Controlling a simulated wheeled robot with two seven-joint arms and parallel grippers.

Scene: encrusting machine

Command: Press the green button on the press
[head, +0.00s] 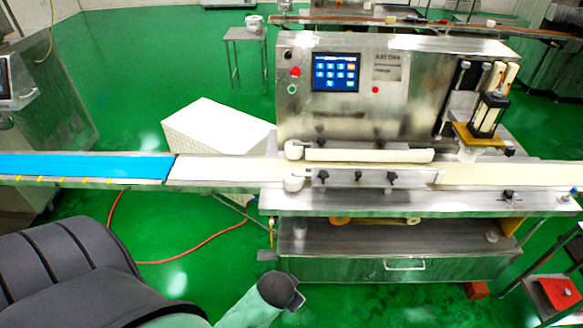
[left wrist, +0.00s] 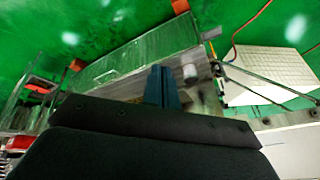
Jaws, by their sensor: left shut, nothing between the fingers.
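The press (head: 420,110) is a steel machine standing behind the conveyor in the head view. The green button (head: 292,89) is a small round one on the left of its front panel, below a red button (head: 295,72) and left of the lit touchscreen (head: 335,72). My left arm comes in at the bottom left, low in front of the machine and well below the button. In the left wrist view my left gripper (left wrist: 163,86) shows its fingers together with nothing between them. The green button does not show in that view. My right gripper is not in view.
A second red button (head: 375,90) sits right of the screen. A white box (head: 215,127) stands behind the belt. A red hose (head: 190,250) lies on the green floor.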

